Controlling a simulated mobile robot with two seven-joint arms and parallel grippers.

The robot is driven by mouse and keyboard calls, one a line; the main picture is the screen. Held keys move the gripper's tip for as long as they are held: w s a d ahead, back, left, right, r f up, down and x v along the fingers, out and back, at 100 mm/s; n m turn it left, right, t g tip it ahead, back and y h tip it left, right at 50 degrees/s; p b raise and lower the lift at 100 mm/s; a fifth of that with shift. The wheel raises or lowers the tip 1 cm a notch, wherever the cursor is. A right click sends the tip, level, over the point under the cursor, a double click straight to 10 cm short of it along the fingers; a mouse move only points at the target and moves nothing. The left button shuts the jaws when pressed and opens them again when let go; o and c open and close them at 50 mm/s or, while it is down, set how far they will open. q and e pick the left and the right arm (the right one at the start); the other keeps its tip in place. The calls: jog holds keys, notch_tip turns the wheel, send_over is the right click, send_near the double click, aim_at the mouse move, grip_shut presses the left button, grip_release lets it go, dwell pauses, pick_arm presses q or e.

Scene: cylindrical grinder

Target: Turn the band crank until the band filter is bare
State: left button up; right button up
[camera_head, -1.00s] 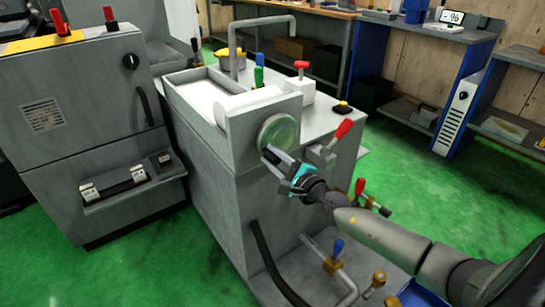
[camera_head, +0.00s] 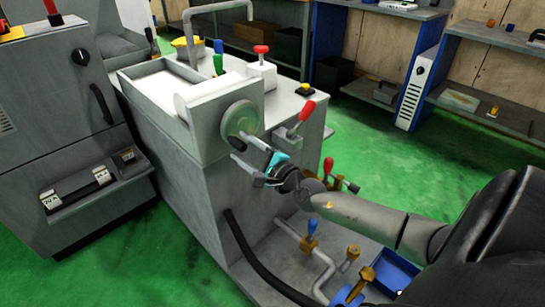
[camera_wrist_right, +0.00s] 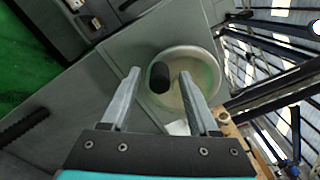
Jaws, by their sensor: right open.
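The band crank is a round pale-green disc (camera_head: 240,119) on the front of the grey filter tank; it also shows in the right wrist view (camera_wrist_right: 198,94). Its black knob (camera_wrist_right: 159,78) sticks out toward the wrist camera. My right gripper (camera_head: 241,151) is open at the lower edge of the disc. In the right wrist view its fingertips (camera_wrist_right: 159,74) lie on either side of the knob, with gaps, so nothing is gripped. The pale band filter (camera_head: 160,84) lies in the trough on top of the tank, with a roll behind the disc. My left gripper is out of view.
A red-handled lever (camera_head: 306,111) stands just right of the disc. Below are a blue-handled valve (camera_head: 311,228), pipes and a black hose (camera_head: 250,256). A grey cabinet (camera_head: 60,110) stands left. Green floor is free at the right, before the workbenches.

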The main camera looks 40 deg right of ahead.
pick_arm(q)
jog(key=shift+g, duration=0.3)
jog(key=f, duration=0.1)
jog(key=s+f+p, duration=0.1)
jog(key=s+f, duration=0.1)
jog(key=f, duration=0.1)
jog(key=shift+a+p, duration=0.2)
jog(key=shift+p, duration=0.15)
pick_arm(e)
jog(key=s+d, duration=0.1)
jog(key=s, duration=1.2)
